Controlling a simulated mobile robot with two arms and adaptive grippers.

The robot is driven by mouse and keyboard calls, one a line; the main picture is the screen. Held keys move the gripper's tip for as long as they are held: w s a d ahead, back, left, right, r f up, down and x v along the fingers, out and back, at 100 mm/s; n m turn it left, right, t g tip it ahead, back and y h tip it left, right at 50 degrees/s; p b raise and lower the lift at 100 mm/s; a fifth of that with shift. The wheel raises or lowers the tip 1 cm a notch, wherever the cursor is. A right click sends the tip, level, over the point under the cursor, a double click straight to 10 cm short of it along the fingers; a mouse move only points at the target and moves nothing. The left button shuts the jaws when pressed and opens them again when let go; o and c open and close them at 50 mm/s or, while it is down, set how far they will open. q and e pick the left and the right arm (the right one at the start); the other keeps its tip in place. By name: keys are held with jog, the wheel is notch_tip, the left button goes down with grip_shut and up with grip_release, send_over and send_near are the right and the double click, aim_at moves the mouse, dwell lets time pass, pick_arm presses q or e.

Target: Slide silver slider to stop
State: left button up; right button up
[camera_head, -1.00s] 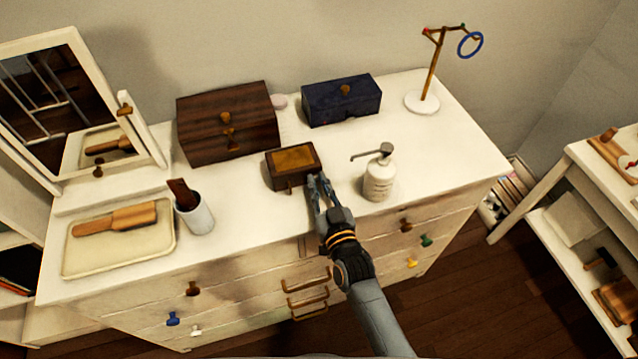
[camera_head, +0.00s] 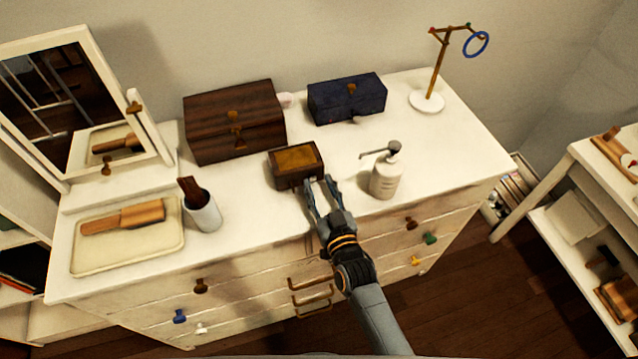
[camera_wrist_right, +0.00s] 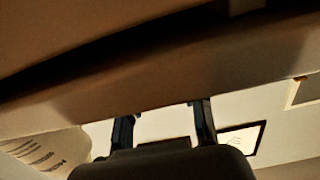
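I cannot make out a silver slider in either view. A small dark wooden box (camera_head: 284,178) with a golden-brown top panel sits near the dresser's front middle. My right gripper (camera_head: 321,182) is at the box's front right corner, fingers apart, with nothing visible between them. The right wrist view shows its two dark fingers (camera_wrist_right: 162,122) spread below a large, close brown surface (camera_wrist_right: 150,75). Whether a finger touches the box is unclear. My left gripper is not in view.
On the white dresser (camera_head: 240,225), a pump bottle (camera_head: 386,180) stands close right of my gripper. A brown box (camera_head: 235,125), blue box (camera_head: 346,98) and ring stand (camera_head: 428,102) are behind. A cup (camera_head: 203,213), brush tray (camera_head: 160,240) and mirror (camera_head: 60,90) stand left.

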jog(key=v, duration=1.1)
